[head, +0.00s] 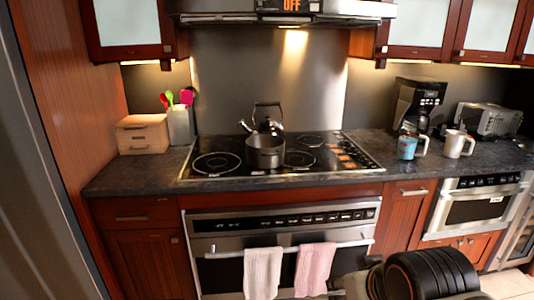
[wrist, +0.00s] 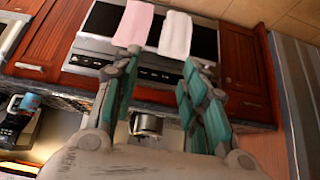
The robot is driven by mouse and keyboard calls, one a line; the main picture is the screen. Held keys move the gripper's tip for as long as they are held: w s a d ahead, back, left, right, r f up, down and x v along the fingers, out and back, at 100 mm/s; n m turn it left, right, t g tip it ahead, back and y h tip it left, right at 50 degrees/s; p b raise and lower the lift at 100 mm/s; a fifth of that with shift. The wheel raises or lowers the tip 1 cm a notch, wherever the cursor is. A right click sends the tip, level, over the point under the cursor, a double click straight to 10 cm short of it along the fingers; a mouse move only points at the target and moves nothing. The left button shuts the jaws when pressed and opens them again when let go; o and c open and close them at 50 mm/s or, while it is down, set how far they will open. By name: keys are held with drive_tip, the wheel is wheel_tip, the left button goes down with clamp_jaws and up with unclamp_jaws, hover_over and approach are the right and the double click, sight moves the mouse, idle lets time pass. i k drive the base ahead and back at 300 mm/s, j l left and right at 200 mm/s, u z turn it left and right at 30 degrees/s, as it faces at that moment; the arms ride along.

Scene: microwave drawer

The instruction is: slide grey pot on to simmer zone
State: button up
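The grey pot (head: 266,154) stands upright on the black glass cooktop (head: 235,176), between a large ring at front left (head: 216,163) and a smaller ring at front right (head: 299,159). No label tells me which ring is the simmer zone. In the wrist view, which is upside down, the pot (wrist: 148,123) shows partly between the fingers. My gripper (wrist: 161,58) is open and empty, its fingers well apart, and the pot is some way off. The gripper cannot be made out in the head view.
A blue mug (head: 407,147) and a pale mug (head: 456,144) stand on the counter right of the cooktop. Two towels (head: 263,271) (head: 315,268) hang on the oven handle. The cooktop's left front is clear.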

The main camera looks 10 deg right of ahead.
sight(264, 151)
drive_tip(key=i+j, duration=0.35)
drive_tip(key=i+j+z, duration=0.1)
drive_tip(key=i+j, duration=0.25)
drive_tip(key=j, duration=0.15)
drive_tip(key=i+j, duration=0.35)
drive_tip(key=i+j+z, duration=0.1)
drive_tip(key=i+j, duration=0.25)
drive_tip(key=j, duration=0.15)
drive_tip(key=i+j, duration=0.35)
drive_tip(key=j, duration=0.15)
drive_tip(key=i+j, duration=0.3)
drive_tip(key=j, duration=0.15)
drive_tip(key=i+z, duration=0.05)
